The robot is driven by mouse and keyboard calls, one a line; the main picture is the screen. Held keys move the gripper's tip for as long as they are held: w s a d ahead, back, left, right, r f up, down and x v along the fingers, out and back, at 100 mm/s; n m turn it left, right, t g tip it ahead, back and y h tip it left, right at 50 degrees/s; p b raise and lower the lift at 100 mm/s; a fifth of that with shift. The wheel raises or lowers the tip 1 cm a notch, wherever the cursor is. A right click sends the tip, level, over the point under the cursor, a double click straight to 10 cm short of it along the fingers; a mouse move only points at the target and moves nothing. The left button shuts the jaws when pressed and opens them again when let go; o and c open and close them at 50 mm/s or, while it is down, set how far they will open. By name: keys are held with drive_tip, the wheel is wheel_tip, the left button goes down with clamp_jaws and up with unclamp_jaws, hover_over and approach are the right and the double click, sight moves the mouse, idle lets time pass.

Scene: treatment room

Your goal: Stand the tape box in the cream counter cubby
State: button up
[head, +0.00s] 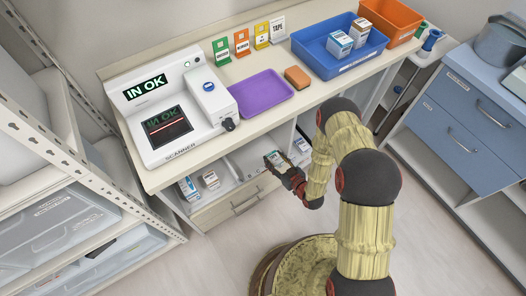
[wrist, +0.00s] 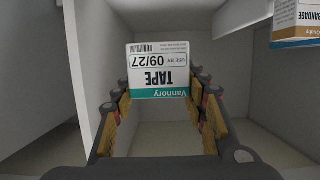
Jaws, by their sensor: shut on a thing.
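The tape box (wrist: 158,72) is white with a teal band, and its lettering is upside down in the wrist view. My gripper (wrist: 160,95) is shut on it, with a finger at each side. In the head view, my gripper (head: 285,172) holds the tape box (head: 275,158) at the front of the cubbies under the counter. A pale cubby compartment (wrist: 225,65) surrounds the box's outline in the wrist view. I cannot tell whether the box touches the cubby floor.
Small boxes (head: 188,188) (head: 211,180) stand in the left cubby, another (head: 302,145) to the right. A bandage box (wrist: 298,25) is beyond a divider. The counter above holds a scanner (head: 175,108), purple tray (head: 262,93) and blue bin (head: 340,66). A drawer (head: 240,205) lies below.

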drive_tip(key=w+a+f+b, duration=0.1)
drive_tip(key=w+f+b, duration=0.1)
drive_tip(key=w+f, duration=0.1)
drive_tip(key=w+a+f+b, duration=0.1)
drive_tip(key=w+a+f, duration=0.1)
drive_tip(key=w+f, duration=0.1)
drive_tip(key=w+a+f+b, duration=0.1)
drive_tip(key=w+f+b, duration=0.1)
drive_tip(key=w, duration=0.3)
drive_tip(key=shift+w+a+f+b, duration=0.2)
drive_tip(key=shift+f+b, duration=0.15)
drive_tip(key=shift+f, duration=0.05)
drive_tip(key=shift+w+f+b, duration=0.15)
drive_tip(key=shift+f+b, duration=0.25)
drive_tip(key=shift+f, duration=0.5)
drive_tip(key=shift+w+f+b, duration=0.15)
drive_tip(key=shift+f+b, duration=0.25)
drive_tip(key=shift+f, duration=0.5)
drive_tip(key=shift+f, duration=0.15)
drive_tip(key=o, duration=1.3)
